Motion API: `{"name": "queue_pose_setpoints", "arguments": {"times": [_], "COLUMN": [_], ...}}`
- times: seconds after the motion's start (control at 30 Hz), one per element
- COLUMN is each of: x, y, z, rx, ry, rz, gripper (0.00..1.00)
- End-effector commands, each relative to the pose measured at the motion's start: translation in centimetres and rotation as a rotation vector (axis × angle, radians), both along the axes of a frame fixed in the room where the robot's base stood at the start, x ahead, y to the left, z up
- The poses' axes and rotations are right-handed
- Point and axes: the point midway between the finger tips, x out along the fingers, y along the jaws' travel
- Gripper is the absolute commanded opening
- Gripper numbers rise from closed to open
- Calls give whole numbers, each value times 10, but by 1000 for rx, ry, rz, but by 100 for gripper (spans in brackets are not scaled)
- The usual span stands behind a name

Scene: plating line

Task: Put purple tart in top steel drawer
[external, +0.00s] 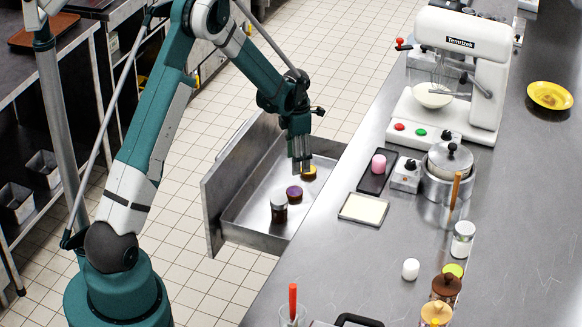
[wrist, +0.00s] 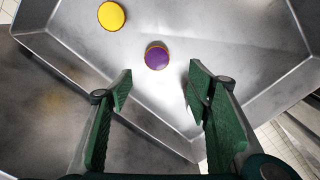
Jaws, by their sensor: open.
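The purple tart (external: 294,193) lies on the floor of the open steel drawer (external: 213,214), and it also shows in the wrist view (wrist: 157,57). My gripper (external: 301,165) is over the drawer, pointing down. In the wrist view my gripper (wrist: 158,88) is open and empty, its two green fingers apart, with the purple tart beyond the gap between the tips. The tart touches neither finger. The drawer's floor and walls fill much of the wrist view (wrist: 60,45).
The steel counter (external: 340,260) runs along the drawer's right side, bearing a mixer (external: 485,60), a cream tray (external: 363,209) and a lidded pot (external: 450,160).

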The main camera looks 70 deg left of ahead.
Motion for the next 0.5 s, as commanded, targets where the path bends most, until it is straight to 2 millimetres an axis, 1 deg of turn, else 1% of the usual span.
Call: {"name": "queue_pose_setpoints", "arguments": {"times": [0.17,0.5], "x": [5,11], "y": [-20,-79], "z": [29,105], "rx": [13,57], "ry": [-15,-57], "rz": [-103,-408], "gripper": [50,50]}}
